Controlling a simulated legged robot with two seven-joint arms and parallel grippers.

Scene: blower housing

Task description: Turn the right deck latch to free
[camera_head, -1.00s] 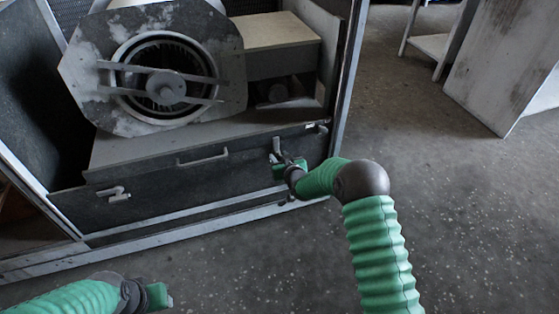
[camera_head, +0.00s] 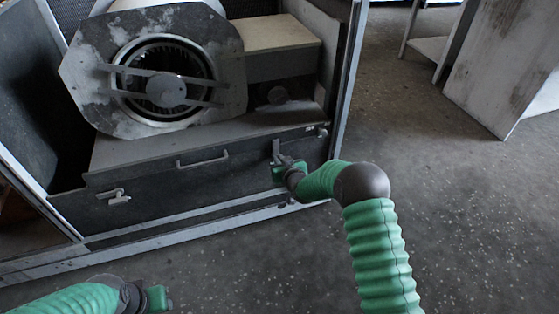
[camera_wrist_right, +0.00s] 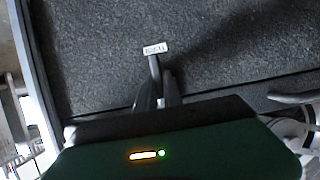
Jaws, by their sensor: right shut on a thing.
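The right deck latch (camera_head: 276,147) is a small grey metal latch on the dark front panel of the deck, near its right end. My right gripper (camera_head: 281,161) is at this latch, shut on it; the fingers hide part of it. The latch's exact angle is hard to tell. My left gripper (camera_head: 163,299) is low at the left, away from the panel; its finger opening cannot be made out.
A left latch (camera_head: 115,195) and a bar handle (camera_head: 202,160) are on the same deck panel (camera_head: 165,191). The blower housing (camera_head: 85,75) stands above the deck. A metal frame post (camera_head: 347,85) rises just right of the right latch. The floor in front is clear.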

